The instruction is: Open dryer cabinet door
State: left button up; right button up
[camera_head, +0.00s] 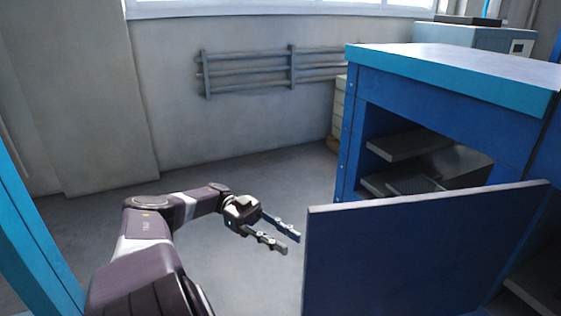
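The dryer cabinet (450,80) is a blue box with a lighter blue top edge, at the right of the head view. Its dark blue door (420,255) stands swung out in front of it, and the inside shows above the door's top edge. My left gripper (294,244) is just left of the door's free edge. Its two fingers are spread apart with nothing between them, and a small gap shows between them and the door. I see no handle on the door. My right gripper is not in view.
Grey shelves (410,145) and a dark mesh tray (415,185) are inside the cabinet. A teal post (35,245) stands at the far left. Grey pipes (270,70) run along the back wall. The grey floor (260,180) between wall and cabinet is clear.

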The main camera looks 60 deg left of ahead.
pick_arm(q)
jog(key=shift+s+a, duration=0.2)
jog(key=shift+a, duration=0.35)
dwell(0.4)
